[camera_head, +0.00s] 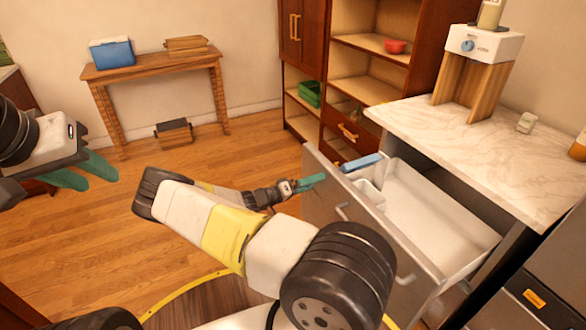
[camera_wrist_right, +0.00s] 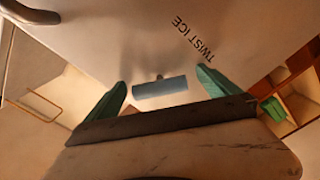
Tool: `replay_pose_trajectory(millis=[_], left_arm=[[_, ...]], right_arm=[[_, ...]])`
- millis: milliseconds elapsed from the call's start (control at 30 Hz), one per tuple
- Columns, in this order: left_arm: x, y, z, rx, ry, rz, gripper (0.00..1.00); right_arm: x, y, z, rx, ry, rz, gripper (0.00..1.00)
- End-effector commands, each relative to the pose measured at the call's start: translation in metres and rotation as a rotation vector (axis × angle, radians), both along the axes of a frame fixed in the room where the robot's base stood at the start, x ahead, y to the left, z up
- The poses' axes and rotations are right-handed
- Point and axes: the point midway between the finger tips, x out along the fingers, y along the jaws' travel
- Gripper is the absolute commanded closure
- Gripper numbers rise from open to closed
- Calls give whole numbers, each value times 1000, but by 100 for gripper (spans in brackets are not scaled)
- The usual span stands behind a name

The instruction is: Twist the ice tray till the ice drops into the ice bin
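A blue bar-shaped piece (camera_head: 362,162), apparently the ice tray or its handle, shows at the far left edge of the open drawer (camera_head: 440,262). It also shows in the right wrist view (camera_wrist_right: 160,88), ahead of and between my right fingers, with "TWIST ICE" lettering beside it. My right gripper (camera_head: 318,179) has its green fingers apart and empty, just left of the blue piece. The fingers also show spread in the right wrist view (camera_wrist_right: 161,77). The drawer's white inside shows no clear ice; which part is the ice bin I cannot tell. My left gripper (camera_head: 100,178) is open and empty, far left.
A marble counter (camera_head: 480,140) with a white dispenser (camera_head: 475,44) stands right of and behind the drawer. A brown shelf unit (camera_head: 345,75) stands behind it. A wooden table (camera_head: 155,66) with a blue box (camera_head: 112,52) is at the back left. The floor between is mostly clear.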

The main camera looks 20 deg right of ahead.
Motion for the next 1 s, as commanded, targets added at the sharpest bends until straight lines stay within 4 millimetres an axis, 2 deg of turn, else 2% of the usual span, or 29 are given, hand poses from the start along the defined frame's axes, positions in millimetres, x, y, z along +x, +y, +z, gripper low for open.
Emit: replay_pose_trajectory(millis=[167, 433, 600, 1000], left_arm=[[0, 0, 0, 0, 0, 0, 64], [0, 0, 0, 0, 0, 0, 64], [0, 0, 0, 0, 0, 0, 64], [0, 0, 0, 0, 0, 0, 64]], right_arm=[[0, 9, 0, 0, -1, 1, 0], [-3, 54, 0, 1, 0, 3, 0], [-5, 73, 0, 1, -1, 2, 0], [-6, 78, 0, 0, 0, 0, 0]])
